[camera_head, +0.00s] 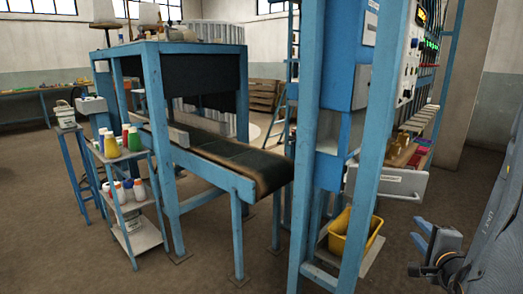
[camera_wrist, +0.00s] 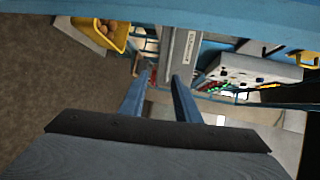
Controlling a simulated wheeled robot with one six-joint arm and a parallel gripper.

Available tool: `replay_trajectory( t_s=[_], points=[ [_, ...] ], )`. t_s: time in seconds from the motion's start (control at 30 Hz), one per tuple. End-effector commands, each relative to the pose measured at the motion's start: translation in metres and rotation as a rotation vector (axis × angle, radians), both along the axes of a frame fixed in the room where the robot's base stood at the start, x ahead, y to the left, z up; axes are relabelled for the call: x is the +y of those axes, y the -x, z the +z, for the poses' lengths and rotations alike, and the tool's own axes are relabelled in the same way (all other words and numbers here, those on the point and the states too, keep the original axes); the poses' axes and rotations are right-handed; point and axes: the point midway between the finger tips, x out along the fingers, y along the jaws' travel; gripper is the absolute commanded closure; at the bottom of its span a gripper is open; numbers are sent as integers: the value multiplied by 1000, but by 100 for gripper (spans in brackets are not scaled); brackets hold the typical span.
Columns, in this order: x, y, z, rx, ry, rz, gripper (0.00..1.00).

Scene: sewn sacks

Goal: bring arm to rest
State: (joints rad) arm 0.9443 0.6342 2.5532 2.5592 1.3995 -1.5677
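My gripper (camera_head: 420,248) is at the lower right in the head view, off to the right of the blue machine frame and above the floor. My blue-grey arm rises behind it along the right edge. In the wrist view my gripper (camera_wrist: 160,85) shows two blue fingers standing apart with nothing between them. The gripper is open and empty.
A blue machine frame (camera_head: 307,140) stands in the middle, with a conveyor (camera_head: 235,160) to its left. A grey drawer (camera_head: 390,181) juts out above a yellow bin (camera_head: 356,233). A bottle cart (camera_head: 140,205) stands left. Brown floor is clear in front.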

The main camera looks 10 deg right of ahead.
Motion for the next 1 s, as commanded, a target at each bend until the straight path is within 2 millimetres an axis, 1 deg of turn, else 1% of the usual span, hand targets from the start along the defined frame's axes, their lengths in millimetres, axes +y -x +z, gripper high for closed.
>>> replay_trajectory(
  t_s=[0.13,0.23,0.37,0.47,0.53,0.57,0.63,0.67,0.7,0.73,0.77,0.8,0.87,0.9,0.97,1.0],
  points=[
    [22,-12,4,-4,-30,76,71],
    [42,-22,7,-5,-55,144,71],
    [78,-36,12,2,-96,260,71],
    [113,-44,15,17,-134,368,71],
    [142,-49,19,36,-164,461,71],
    [158,-50,20,47,-177,509,71],
    [198,-50,23,87,-211,637,71],
    [218,-47,23,112,-225,700,71],
    [245,-42,24,152,-244,788,71],
    [265,-36,24,187,-253,856,71],
    [284,-29,24,225,-261,921,71],
    [307,-18,23,279,-266,1005,71],
    [336,1,20,369,-263,1122,71],
    [352,16,18,433,-253,1194,71],
    [371,38,14,532,-226,1292,71],
    [380,53,10,600,-197,1352,71]
  ],
)
